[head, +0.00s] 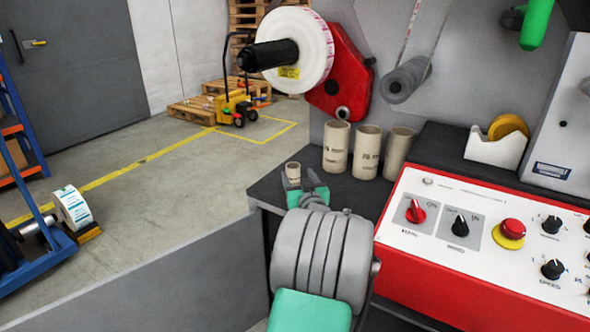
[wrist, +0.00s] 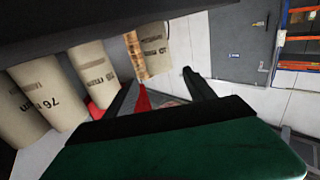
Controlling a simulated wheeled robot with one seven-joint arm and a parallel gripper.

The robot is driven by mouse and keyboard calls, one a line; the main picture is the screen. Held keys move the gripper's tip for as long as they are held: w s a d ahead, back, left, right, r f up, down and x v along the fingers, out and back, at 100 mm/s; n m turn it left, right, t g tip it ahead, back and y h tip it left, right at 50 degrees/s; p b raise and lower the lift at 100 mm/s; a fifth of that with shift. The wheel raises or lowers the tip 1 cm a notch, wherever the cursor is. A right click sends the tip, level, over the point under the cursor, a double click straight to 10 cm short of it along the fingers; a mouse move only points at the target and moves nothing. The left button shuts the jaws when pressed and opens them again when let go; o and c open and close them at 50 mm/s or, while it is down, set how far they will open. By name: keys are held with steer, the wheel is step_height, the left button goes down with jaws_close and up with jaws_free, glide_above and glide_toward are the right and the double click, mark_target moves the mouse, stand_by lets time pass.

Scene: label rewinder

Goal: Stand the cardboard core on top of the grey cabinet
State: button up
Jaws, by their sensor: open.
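A short tan cardboard core (head: 293,171) stands near the left corner of the dark worktop, just beyond my gripper (head: 303,183). In the wrist view, this core (wrist: 153,50) shows upside down, ahead of the space between the two fingers (wrist: 160,82). The fingers are apart, with nothing visibly clamped. Whether they flank the core's lower part is hard to tell. A broad plain grey surface (head: 150,282), apparently the grey cabinet, fills the lower left of the head view; its visible part is bare.
Three taller cores (head: 336,148) stand close on the right, against the machine. The red-edged control panel (head: 470,240) lies right of my arm. A white label roll (head: 300,50) hangs above on a spindle. The worktop (head: 268,190) has little free room at left.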

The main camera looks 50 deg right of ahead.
steer(key=shift+s+a, duration=0.25)
steer(key=shift+s, duration=0.05)
steer(key=w+a+f+n+g+y, duration=0.1)
steer(key=w+a+f+n+y, duration=0.2)
steer(key=a, duration=0.6)
steer(key=w+a+f+y, duration=0.1)
steer(key=w+a+y, duration=0.2)
steer(key=w+a, duration=0.35)
steer(key=w+a+f+n+g+y, duration=0.1)
steer(key=w+a+f+n+y, duration=0.15)
steer(key=a, duration=0.75)
steer(key=s+a+f+g+y, duration=0.1)
steer(key=s+a+g+y, duration=0.15)
steer(key=a, duration=0.65)
steer(key=s+a+f+n+g, duration=0.1)
steer(key=s+a+f+g, duration=0.1)
steer(key=s+a, duration=0.6)
steer(key=s+a+f+n+g, duration=0.1)
steer(key=s+a+f+g, duration=0.2)
steer(key=s+a+g, duration=0.2)
steer(key=s+a, duration=0.3)
steer(key=s, duration=0.3)
steer(key=shift+a+y, duration=0.3)
steer(key=shift+n, duration=0.25)
steer(key=shift+c, duration=0.4)
